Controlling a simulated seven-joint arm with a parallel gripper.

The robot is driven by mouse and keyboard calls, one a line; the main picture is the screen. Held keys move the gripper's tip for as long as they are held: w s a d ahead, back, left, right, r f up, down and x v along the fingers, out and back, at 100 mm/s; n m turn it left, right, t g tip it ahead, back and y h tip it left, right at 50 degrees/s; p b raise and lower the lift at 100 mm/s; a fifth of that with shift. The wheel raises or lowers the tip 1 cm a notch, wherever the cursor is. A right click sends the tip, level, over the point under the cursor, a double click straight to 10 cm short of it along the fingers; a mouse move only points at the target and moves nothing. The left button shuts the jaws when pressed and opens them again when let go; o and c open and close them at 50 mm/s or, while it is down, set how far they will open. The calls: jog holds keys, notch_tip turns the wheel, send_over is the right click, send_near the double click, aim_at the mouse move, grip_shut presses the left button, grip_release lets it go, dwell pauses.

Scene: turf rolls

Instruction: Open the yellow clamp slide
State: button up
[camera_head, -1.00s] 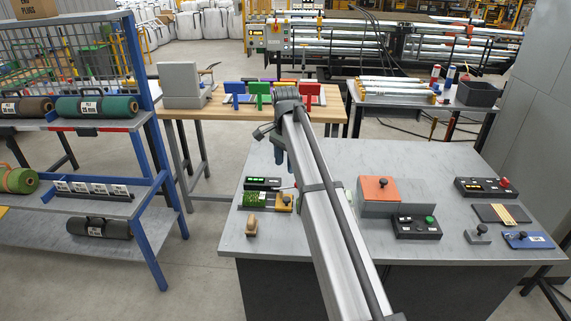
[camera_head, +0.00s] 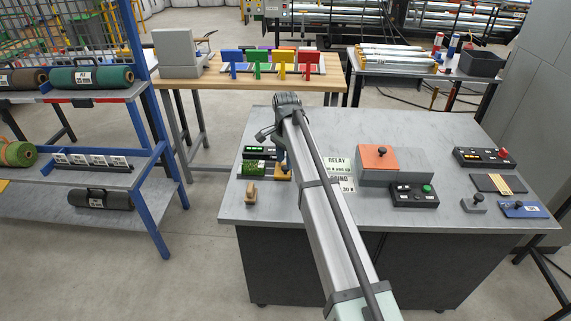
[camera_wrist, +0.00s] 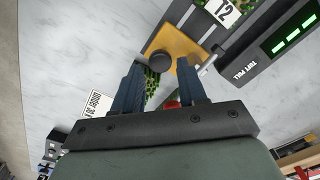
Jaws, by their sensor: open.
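The yellow clamp slide (camera_wrist: 190,45) shows in the wrist view as a yellow plate with a round black knob (camera_wrist: 160,61). In the head view the yellow slide (camera_head: 284,174) is partly hidden behind my arm, near the left end of the grey bench. My gripper (camera_wrist: 157,78) is open, its two blue fingers pointing toward the slide. The knob appears in line with the gap between the fingertips; I cannot tell how far it is from them. Nothing is held.
A black box with green lights (camera_head: 258,152) and a turf sample (camera_head: 253,167) sit beside the slide. A wooden block (camera_head: 251,194) stands in front. An orange-topped box (camera_head: 378,158) and button boxes lie to the right.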

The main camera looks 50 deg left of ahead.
aim_at(283, 168)
jog(key=shift+f, duration=1.25)
grip_shut()
